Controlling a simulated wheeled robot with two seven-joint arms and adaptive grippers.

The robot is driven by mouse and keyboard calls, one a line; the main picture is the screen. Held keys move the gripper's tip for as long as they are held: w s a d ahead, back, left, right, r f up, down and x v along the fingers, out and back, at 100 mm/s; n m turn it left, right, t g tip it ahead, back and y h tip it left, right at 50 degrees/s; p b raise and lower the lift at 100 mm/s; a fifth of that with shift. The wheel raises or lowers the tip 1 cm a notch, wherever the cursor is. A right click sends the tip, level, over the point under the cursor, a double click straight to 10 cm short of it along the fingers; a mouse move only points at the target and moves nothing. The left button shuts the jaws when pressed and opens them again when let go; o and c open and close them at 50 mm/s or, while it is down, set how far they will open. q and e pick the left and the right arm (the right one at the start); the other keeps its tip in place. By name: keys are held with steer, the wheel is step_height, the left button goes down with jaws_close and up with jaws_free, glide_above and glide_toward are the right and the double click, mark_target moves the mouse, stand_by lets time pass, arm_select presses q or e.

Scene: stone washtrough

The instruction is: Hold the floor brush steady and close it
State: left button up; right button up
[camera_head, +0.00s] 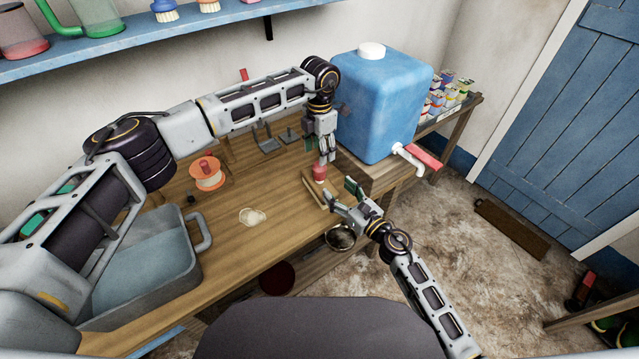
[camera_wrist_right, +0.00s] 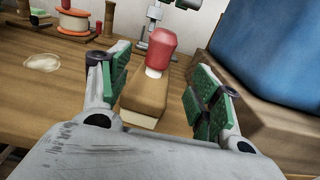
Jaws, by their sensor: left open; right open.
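The floor brush (camera_wrist_right: 143,98) is a tan block with a pale underside, lying on the wooden bench between the fingers of my right gripper (camera_wrist_right: 160,85). A red knob-like cap (camera_wrist_right: 160,48) stands above its far end, slightly tilted, with a short white neck showing beneath it. In the head view the red cap (camera_head: 320,172) is just under my left gripper (camera_head: 321,158), which is open and points down. My right gripper (camera_head: 341,194) is open at the bench's front right, with a gap on each side of the block. Whether the cap is fully seated is unclear.
A big blue water container (camera_head: 380,105) with a white tap (camera_head: 408,155) stands right of the brush. An orange-rimmed spool (camera_head: 207,174), a pale puddle (camera_head: 252,216) and a grey basin (camera_head: 150,265) lie left. A blue shelf (camera_head: 150,40) runs above.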

mark_target(323, 176)
steer(key=shift+x, duration=5.1)
jaws_close()
arm_select(q)
steer(key=o, duration=0.6)
steer(key=shift+c, duration=0.2)
step_height(323, 176, up, 12)
